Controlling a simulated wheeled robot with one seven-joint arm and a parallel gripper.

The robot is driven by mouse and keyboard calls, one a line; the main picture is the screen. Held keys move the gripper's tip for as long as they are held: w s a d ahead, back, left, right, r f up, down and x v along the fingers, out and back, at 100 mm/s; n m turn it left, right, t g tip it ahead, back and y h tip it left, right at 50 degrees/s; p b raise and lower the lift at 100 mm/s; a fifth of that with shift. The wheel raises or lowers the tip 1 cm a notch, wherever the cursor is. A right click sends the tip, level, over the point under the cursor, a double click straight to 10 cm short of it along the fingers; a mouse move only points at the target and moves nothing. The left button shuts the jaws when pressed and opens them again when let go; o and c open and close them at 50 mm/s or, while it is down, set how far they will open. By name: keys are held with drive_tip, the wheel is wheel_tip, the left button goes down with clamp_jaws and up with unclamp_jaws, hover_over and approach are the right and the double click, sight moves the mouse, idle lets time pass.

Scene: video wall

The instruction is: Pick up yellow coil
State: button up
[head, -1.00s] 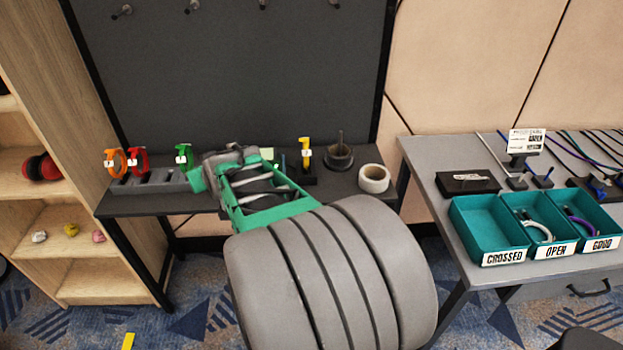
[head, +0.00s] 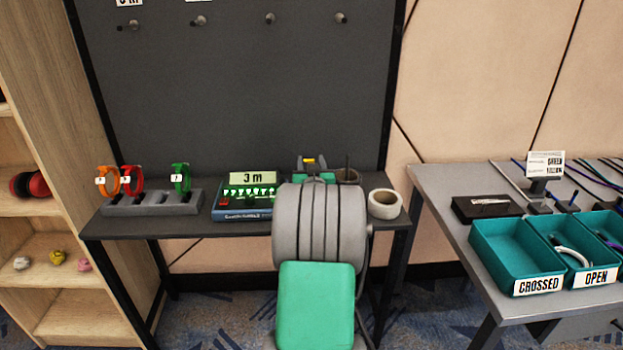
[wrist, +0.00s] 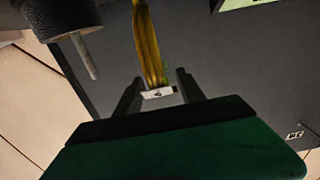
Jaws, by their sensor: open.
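The yellow coil (wrist: 148,42) shows in the wrist view as an upright yellow band with a small white tag at its near end. My gripper (wrist: 159,80) is open, with one dark finger on each side of the tagged end. I cannot tell whether either finger touches it. In the head view only a small yellow bit of the coil (head: 309,160) shows above my gripper (head: 314,176). My arm hides the rest of the coil and its stand.
Orange (head: 107,181), red (head: 132,180) and green coils (head: 181,178) stand in a grey rack (head: 150,205). A tape roll (head: 384,204) and dark round holder (head: 348,176) are close on the right.

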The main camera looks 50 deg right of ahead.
drive_tip(key=shift+a, duration=0.1)
drive_tip(key=shift+c, duration=0.4)
clamp_jaws()
idle(0.8)
